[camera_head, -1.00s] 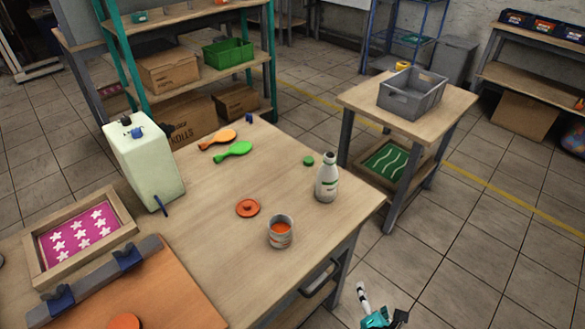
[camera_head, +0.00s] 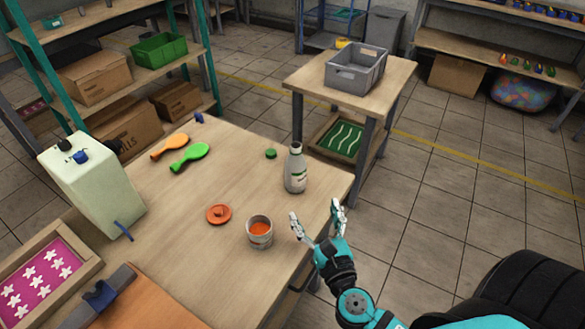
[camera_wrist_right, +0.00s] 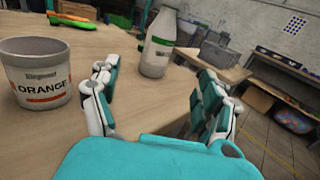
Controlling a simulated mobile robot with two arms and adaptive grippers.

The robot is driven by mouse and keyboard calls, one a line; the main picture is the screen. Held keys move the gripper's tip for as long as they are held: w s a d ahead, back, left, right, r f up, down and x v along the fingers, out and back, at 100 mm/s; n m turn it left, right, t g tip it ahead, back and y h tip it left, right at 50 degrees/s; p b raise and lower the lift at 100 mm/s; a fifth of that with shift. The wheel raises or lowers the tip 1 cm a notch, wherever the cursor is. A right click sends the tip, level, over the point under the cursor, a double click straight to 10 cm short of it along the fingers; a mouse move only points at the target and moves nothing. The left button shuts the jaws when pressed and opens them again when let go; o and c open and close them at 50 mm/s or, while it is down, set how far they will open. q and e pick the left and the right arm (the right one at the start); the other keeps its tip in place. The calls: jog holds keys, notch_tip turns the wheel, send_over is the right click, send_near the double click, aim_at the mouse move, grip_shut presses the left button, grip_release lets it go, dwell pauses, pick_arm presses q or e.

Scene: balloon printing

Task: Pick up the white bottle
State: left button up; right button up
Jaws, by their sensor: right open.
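The white bottle (camera_head: 296,169) stands upright and uncapped near the right edge of the wooden table (camera_head: 235,155). A small green cap (camera_head: 271,153) lies beyond it to the left. My right gripper (camera_head: 318,220) is open and empty by the table's right edge, on the near side of the bottle and apart from it. In the right wrist view the bottle (camera_wrist_right: 158,45) shows ahead, between and beyond the open fingers (camera_wrist_right: 158,100). My left gripper is out of view.
An open can labelled ORANGE (camera_wrist_right: 36,72) stands close to the left of the right gripper; its orange lid (camera_head: 219,214) lies beside it. A side table with a grey crate (camera_head: 356,68) stands beyond the bottle.

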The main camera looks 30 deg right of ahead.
aim_at(299, 175)
jog(key=p+x, duration=0.1)
jog(key=x, duration=0.8)
jog(key=shift+w+p, duration=0.2)
jog(key=shift+p, duration=0.1)
jog(key=shift+w+d+r, duration=0.1)
jog(key=shift+w+r, duration=0.15)
jog(key=shift+w, duration=0.2)
jog(key=x, duration=0.1)
jog(key=p+x, duration=0.1)
jog(key=x, duration=0.1)
jog(key=shift+w+r, duration=0.25)
jog(key=shift+w, duration=0.1)
jog(key=shift+w+f, duration=0.1)
jog(key=shift+w, duration=0.35)
jog(key=c, duration=1.4)
jog(key=shift+c, duration=0.2)
